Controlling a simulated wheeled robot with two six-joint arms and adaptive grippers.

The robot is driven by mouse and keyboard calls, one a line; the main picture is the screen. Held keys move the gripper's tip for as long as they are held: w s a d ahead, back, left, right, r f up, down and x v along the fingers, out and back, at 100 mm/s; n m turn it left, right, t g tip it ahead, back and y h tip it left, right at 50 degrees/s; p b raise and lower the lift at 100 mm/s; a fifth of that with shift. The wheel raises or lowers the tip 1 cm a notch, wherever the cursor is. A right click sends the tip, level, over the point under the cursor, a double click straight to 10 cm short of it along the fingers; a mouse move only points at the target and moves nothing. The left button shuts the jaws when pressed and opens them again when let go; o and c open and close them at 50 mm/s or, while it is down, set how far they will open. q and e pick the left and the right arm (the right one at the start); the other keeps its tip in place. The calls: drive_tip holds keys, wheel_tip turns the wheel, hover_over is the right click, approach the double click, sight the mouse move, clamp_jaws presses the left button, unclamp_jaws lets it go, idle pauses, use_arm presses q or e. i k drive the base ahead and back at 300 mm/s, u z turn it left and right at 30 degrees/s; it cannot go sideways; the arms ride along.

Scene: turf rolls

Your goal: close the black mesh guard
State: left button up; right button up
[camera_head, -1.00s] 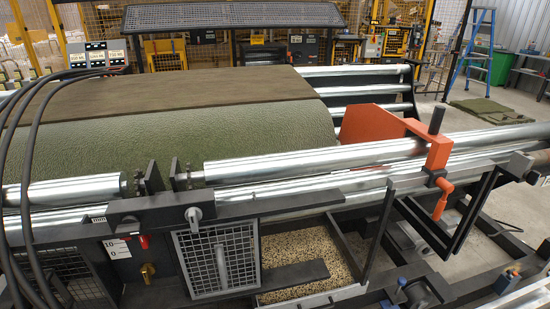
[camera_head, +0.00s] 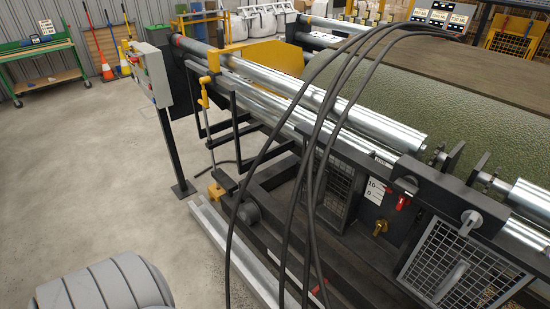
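A dark mesh panel (camera_head: 343,192) shows in the head view, low on the front side of the roller machine and partly behind black cables. I cannot tell for certain which is the black mesh guard, or whether either is fully shut. Neither of my grippers shows in the head view.
Black cables (camera_head: 318,135) hang across the front of the machine. Long silver rollers (camera_head: 365,108) run beside green turf (camera_head: 440,100). A control box on a post (camera_head: 172,140) stands to the left. A grey ribbed object (camera_head: 105,285) is at bottom left. The floor at left is mostly clear.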

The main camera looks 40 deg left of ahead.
sight(323, 187)
drive_tip(key=u, duration=0.9)
drive_tip(key=k, duration=0.45)
drive_tip(key=u, duration=0.8)
drive_tip(key=i, duration=0.75)
drive_tip(key=z, duration=1.95)
